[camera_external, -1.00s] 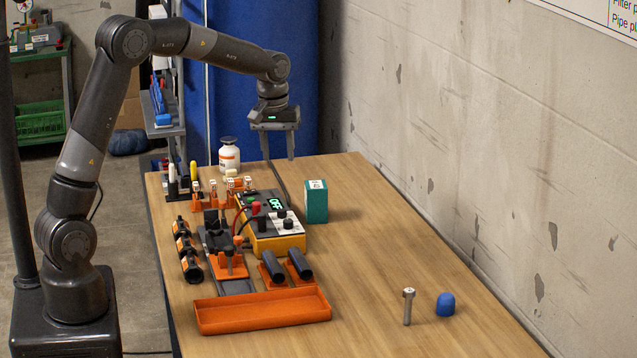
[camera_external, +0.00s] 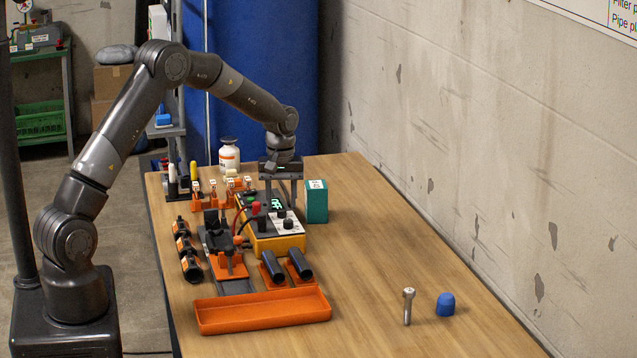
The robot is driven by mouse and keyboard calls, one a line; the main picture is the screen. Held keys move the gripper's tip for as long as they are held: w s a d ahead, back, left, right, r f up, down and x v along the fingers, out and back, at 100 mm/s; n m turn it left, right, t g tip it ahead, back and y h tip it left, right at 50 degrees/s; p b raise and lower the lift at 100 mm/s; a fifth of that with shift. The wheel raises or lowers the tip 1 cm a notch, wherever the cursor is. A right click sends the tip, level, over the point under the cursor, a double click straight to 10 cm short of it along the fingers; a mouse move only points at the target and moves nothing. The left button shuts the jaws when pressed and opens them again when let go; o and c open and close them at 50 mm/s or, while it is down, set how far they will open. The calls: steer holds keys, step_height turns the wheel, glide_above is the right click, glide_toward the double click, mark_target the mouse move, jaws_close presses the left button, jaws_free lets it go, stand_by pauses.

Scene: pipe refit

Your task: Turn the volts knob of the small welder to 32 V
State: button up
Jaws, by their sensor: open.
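The small welder (camera_external: 278,244) is a yellow box with a dark and light control face and a green lit display (camera_external: 277,206). A black knob (camera_external: 287,224) sits on its front face, and another small dark knob shows just above it. The volts marking is too small to read. Red and black cables plug into the welder's left side. My gripper (camera_external: 281,204) is open, pointing down over the rear of the welder, its two fingers apart on either side of the display area. Whether it touches anything there cannot be told.
A teal box (camera_external: 317,202) stands close to the right of the welder. A clamp fixture (camera_external: 228,262), black pipes (camera_external: 299,264) and an orange tray (camera_external: 262,311) lie in front.

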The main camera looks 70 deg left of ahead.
steer(key=shift+f, duration=1.05)
jaws_close()
